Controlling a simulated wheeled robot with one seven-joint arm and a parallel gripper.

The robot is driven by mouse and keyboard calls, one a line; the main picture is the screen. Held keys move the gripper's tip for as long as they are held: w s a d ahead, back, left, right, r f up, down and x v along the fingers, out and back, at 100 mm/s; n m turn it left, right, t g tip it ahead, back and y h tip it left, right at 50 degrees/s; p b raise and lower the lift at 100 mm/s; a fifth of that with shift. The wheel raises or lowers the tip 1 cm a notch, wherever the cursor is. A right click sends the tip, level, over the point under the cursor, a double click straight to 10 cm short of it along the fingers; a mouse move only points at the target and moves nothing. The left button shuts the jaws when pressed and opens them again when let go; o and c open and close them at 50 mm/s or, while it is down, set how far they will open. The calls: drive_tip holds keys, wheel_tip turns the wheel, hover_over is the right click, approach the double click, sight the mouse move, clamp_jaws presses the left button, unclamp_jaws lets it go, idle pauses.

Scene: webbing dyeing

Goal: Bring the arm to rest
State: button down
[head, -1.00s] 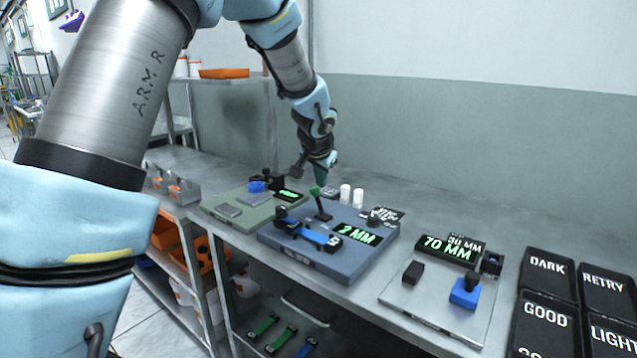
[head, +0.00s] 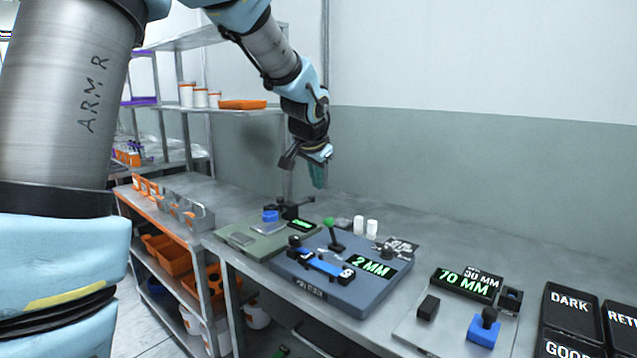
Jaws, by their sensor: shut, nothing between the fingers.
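My gripper (head: 318,178) hangs at the end of my bent arm in the head view, pointing down. It is shut and empty, in the air above the back of the bench, clear of the devices. Its fingertips look greenish and small. Below it is a blue-grey device (head: 345,290) with a green-knobbed lever (head: 334,236), a blue strap piece across it and a display reading 2 MM. The gripper is apart from the lever.
A green plate device (head: 262,240) sits to the left and a grey plate with a 70 MM display (head: 466,283) to the right. Black label tiles (head: 570,302) lie at far right. Two white cylinders (head: 365,226) stand behind. Shelves with orange bins (head: 174,256) are at left.

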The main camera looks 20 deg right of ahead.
drive_tip(key=s+a+f+n+g+y, duration=0.1)
drive_tip(key=s+a+f+n, duration=0.15)
drive_tip(key=a, duration=0.65)
drive_tip(key=s+a+f+n+g+y, duration=0.15)
drive_tip(key=a+f, duration=0.25)
drive_tip(key=a, duration=0.4)
drive_tip(key=s+a+f+n+g, duration=0.1)
drive_tip(key=s+a+f+n, duration=0.2)
drive_tip(key=s+a, duration=0.3)
drive_tip(key=s+a+f+n+g, duration=0.1)
drive_tip(key=s+a+f+n, duration=0.2)
drive_tip(key=s+a, duration=0.3)
drive_tip(key=a+n, duration=0.1)
drive_tip(key=a, duration=0.3)
drive_tip(key=shift+s+f+y, duration=0.25)
drive_tip(key=shift+s+y, duration=0.1)
drive_tip(key=shift+s, duration=0.05)
drive_tip(key=c, duration=1.6)
unclamp_jaws()
